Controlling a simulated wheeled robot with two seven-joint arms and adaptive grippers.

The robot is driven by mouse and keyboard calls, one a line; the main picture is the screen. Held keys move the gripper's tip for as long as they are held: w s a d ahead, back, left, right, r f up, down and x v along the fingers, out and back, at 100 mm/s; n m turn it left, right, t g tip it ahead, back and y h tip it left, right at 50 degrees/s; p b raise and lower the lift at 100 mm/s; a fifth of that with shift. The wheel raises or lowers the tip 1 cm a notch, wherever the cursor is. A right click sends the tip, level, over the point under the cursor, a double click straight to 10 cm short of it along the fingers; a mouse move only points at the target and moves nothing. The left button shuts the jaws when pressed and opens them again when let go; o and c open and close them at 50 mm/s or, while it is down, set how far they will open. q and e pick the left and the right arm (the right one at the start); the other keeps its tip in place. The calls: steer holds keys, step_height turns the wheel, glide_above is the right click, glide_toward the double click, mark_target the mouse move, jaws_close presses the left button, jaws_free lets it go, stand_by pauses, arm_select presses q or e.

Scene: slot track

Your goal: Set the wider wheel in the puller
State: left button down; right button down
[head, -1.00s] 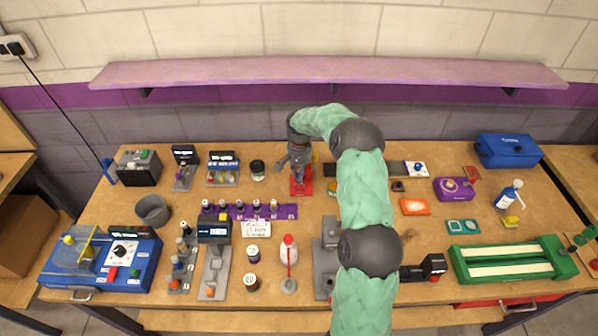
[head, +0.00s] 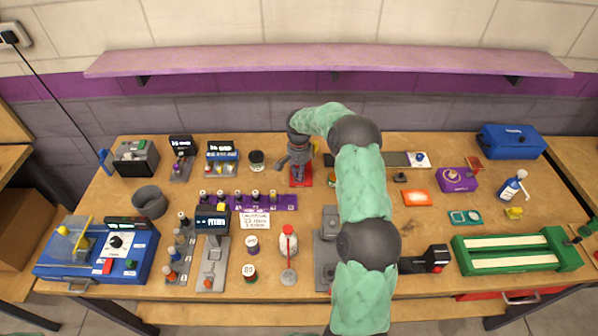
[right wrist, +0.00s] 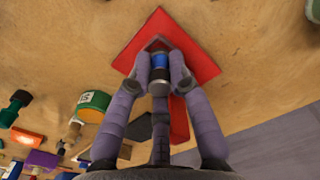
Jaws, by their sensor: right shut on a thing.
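My right gripper (head: 299,162) is low over a red plate (head: 302,182) at the back middle of the bench. In the right wrist view its fingers (right wrist: 160,78) are shut on a small blue and silver cylindrical piece (right wrist: 160,62), which looks like the wheel. The piece is at a dark V-shaped part (right wrist: 158,43) on the red plate (right wrist: 196,62), likely the puller. I cannot tell whether the piece is seated or only held there. The fingers hide its sides and lower end. My left gripper is not in view.
A purple rack (head: 283,203) with several small capped pieces stands in front and to the left. My right arm covers part of the bench right of the plate.

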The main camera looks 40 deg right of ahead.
steer(key=shift+f, duration=0.2)
stand_by(0.4)
steer(key=c, duration=1.1)
jaws_free()
steer(key=shift+o, duration=0.2)
steer(key=shift+r, duration=0.1)
step_height(320, 180, up, 12)
